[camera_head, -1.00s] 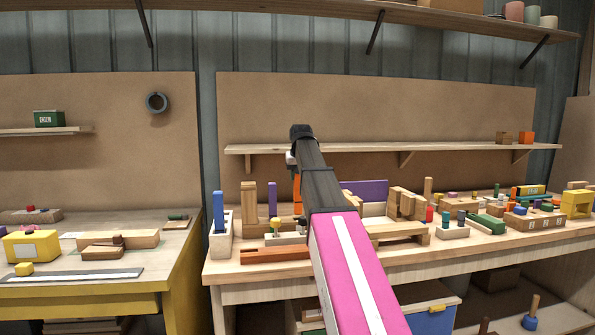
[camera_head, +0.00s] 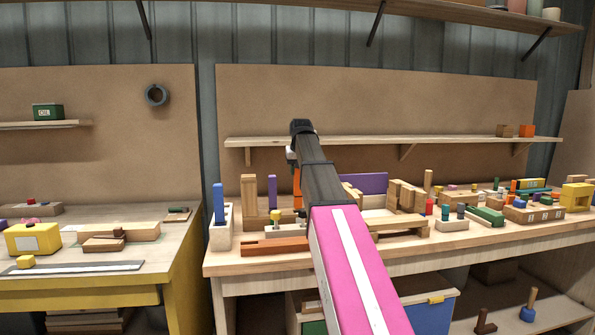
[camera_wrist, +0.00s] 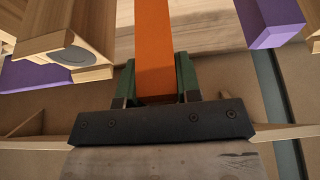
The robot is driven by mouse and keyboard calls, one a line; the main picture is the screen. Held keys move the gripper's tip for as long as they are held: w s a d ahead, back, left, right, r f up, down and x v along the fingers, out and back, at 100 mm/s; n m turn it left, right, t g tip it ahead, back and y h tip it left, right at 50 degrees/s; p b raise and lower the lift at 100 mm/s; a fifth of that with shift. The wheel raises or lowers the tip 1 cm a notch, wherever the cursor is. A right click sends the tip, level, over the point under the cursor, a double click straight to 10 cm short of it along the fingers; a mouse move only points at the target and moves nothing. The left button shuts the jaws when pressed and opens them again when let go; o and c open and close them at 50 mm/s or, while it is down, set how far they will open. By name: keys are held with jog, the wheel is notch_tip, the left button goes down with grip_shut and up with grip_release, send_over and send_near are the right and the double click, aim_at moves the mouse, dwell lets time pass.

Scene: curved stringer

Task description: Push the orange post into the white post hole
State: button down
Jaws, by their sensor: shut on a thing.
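My gripper (camera_wrist: 156,82) has green fingers closed on the sides of the orange post (camera_wrist: 155,40) in the wrist view. The post runs from between the fingers to the top edge of that view, and its far end is out of frame. In the head view part of the orange post (camera_head: 297,184) shows upright beside my dark arm, above the bench. My fingers are hidden there behind the arm. A pale block (camera_head: 284,231) stands low near the post. I cannot tell whether it has the white post hole, nor whether the post touches anything.
A white block with a blue post (camera_head: 219,204) stands left on the bench, near a purple post (camera_head: 272,189) and an upright wooden block (camera_head: 249,195). A purple panel (camera_head: 364,184) and wooden blocks stand right of the arm. A shelf (camera_head: 350,146) runs behind.

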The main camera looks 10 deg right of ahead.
aim_at(298, 179)
jog(key=shift+f, duration=2.05)
dwell(0.5)
jog(key=c, duration=0.7)
grip_release()
jog(key=shift+c, duration=0.2)
jog(key=shift+r, duration=0.1)
jog(key=v, duration=1)
jog(key=shift+r, duration=0.3)
jog(key=shift+s, duration=0.1)
